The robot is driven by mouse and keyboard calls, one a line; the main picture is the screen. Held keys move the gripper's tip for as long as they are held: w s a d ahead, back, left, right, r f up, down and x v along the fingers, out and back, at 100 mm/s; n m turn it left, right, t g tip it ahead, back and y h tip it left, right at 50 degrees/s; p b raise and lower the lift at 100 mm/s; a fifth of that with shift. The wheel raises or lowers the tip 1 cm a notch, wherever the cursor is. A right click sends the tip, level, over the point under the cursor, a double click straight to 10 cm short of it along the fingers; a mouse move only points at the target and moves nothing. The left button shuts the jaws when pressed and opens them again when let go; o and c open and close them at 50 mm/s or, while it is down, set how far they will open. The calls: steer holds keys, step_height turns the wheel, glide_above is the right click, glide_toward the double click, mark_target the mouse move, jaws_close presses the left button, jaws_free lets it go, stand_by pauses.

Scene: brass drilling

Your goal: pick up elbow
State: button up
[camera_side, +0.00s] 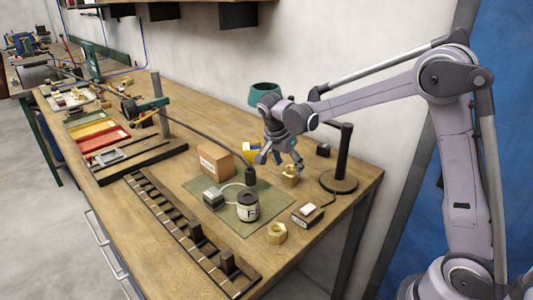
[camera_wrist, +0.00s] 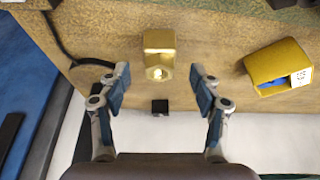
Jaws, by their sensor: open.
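The elbow appears to be the brass fitting (camera_side: 290,178) standing on the bench just below my gripper. In the wrist view it is a gold block-like piece (camera_wrist: 159,50) with a round opening, slightly beyond the fingertips and centred between them. My gripper (camera_side: 279,160) is above the bench, pointing down. In the wrist view my gripper (camera_wrist: 160,82) is open, with its two fingers wide apart and nothing between them. The fingers look clear of the fitting.
A yellow box (camera_wrist: 278,70) sits right of the fitting in the wrist view. A small black block (camera_wrist: 160,106) is near the bench's wall edge. A black post stand (camera_side: 342,165), a brass nut (camera_side: 277,233), a labelled can (camera_side: 248,207) and a cardboard box (camera_side: 215,161) stand around.

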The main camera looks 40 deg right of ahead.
mark_target(290, 168)
steer(key=x, duration=0.5)
jaws_close()
